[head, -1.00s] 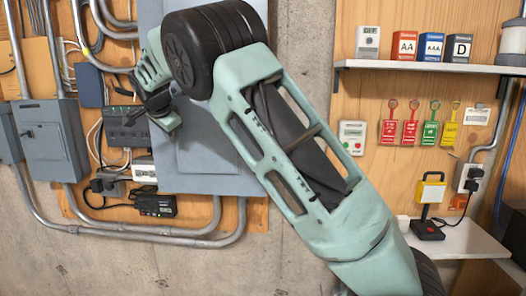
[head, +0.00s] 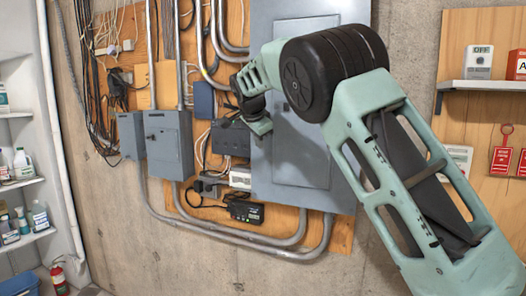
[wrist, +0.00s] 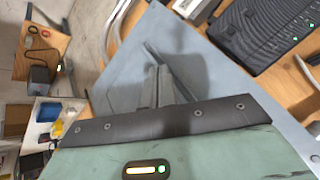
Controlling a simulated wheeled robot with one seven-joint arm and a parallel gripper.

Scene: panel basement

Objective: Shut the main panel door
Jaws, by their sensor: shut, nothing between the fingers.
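The main panel (head: 312,198) is a large grey metal box on the wall in the middle of the head view. Its door (head: 300,150) looks flush with the front, with a thin outline around it. My arm covers the upper right part, so I cannot tell whether it is fully latched. My gripper (wrist: 160,72) is shut and empty in the wrist view, its fingers over the blue-grey panel face (wrist: 110,70). A dark seam or edge runs beside the fingertips. Whether they touch the metal is unclear. In the head view the fingers are hidden at the panel's left side.
Smaller grey boxes (head: 168,145) and conduits (head: 200,225) are left of the panel. A black device (head: 230,138) sits close to its left edge. A shelf (head: 490,87) and red tags (head: 502,158) are at right. White shelves (head: 22,185) stand at far left.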

